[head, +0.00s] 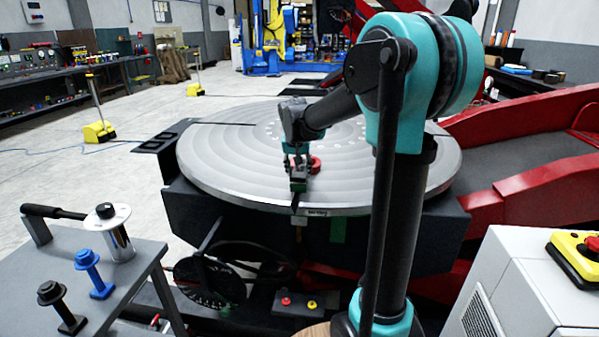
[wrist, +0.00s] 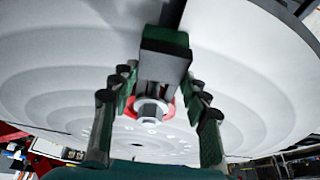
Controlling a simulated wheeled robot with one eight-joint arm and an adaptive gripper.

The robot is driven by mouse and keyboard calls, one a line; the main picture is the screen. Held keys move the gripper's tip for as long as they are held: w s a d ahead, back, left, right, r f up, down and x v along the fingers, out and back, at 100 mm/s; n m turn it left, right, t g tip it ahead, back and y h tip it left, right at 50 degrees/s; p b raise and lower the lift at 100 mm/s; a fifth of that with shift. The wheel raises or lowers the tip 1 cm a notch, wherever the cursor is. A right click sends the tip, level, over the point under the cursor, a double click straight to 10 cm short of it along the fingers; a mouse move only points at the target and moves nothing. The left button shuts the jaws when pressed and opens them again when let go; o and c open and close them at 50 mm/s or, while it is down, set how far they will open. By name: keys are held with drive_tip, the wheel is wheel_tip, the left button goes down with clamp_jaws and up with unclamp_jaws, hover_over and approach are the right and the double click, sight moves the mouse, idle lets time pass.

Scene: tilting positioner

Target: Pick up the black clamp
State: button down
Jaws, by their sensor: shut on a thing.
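The black clamp (wrist: 165,66) is a dark block with green-tinted faces and a hex nut at its near end in the wrist view. In the head view the clamp (head: 299,185) is small and partly hidden by my gripper (head: 298,165), at the near rim of the round grey turntable (head: 230,165). In the wrist view the two fingers of my gripper (wrist: 160,85) are on either side of the clamp, shut on it. I cannot tell whether the clamp touches the turntable.
A red round part (head: 315,165) is beside the gripper over the turntable. A white cabinet with a red and yellow button (head: 590,245) is at the front right. Red machine arms (head: 530,190) flank the turntable on the right.

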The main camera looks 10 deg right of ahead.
drive_tip(key=s+a, duration=0.2)
drive_tip(key=s, duration=0.6)
drive_tip(key=s+a, duration=0.3)
drive_tip(key=s, duration=0.5)
drive_tip(key=shift+s+a+r, duration=0.1)
drive_tip(key=shift+a, duration=0.05)
drive_tip(key=s+a, duration=0.2)
drive_tip(key=s, duration=0.5)
drive_tip(key=shift+s+a, duration=0.15)
drive_tip(key=shift+a, duration=0.05)
idle(1.1)
drive_tip(key=shift+s, duration=0.25)
idle(0.5)
wheel_tip(320, 180, up, 7)
idle(1.0)
